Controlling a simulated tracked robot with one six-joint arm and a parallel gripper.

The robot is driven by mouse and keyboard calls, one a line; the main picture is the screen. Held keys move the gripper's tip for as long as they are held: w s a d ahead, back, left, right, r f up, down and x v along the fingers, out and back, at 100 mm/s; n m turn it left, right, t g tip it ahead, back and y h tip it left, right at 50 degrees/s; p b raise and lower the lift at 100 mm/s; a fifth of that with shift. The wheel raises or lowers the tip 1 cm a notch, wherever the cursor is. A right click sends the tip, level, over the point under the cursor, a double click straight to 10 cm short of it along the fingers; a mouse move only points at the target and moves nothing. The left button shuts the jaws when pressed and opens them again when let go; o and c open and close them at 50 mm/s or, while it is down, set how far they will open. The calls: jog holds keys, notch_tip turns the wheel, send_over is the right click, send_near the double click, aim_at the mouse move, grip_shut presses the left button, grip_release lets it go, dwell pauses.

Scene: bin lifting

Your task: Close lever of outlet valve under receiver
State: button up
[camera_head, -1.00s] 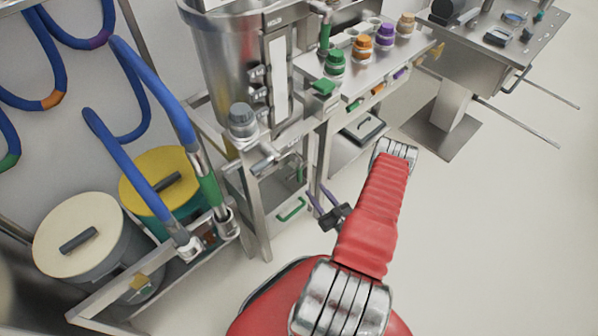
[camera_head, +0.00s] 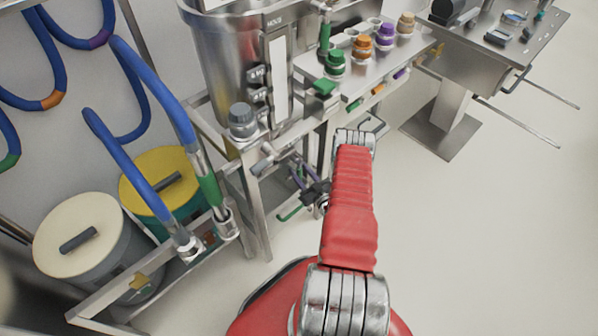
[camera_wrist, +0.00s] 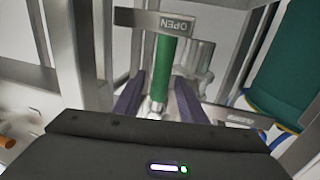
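In the wrist view, the green lever (camera_wrist: 165,62) of the outlet valve stands upright in the picture, its top by a plate marked OPEN (camera_wrist: 168,22). Its lower end is bare metal. My gripper (camera_wrist: 158,95) is open, with one purple finger on each side of the lever. Gaps show between fingers and lever, so I see no grip. In the head view my gripper (camera_head: 297,174) is under the steel receiver (camera_head: 226,58), inside the stand's frame. A bit of green (camera_head: 290,213) shows just below it. The valve is mostly hidden there.
Frame legs (camera_head: 252,205) stand close left of my gripper. A shelf with coloured-cap bottles (camera_head: 362,46) is above right. Two lidded drums (camera_head: 80,235) and blue hoses (camera_head: 145,75) are at left. The floor at right (camera_head: 470,240) is clear.

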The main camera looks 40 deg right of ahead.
jog(key=shift+w, duration=0.2)
jog(key=shift+c, duration=0.7)
grip_shut()
jog(key=shift+a, duration=0.1)
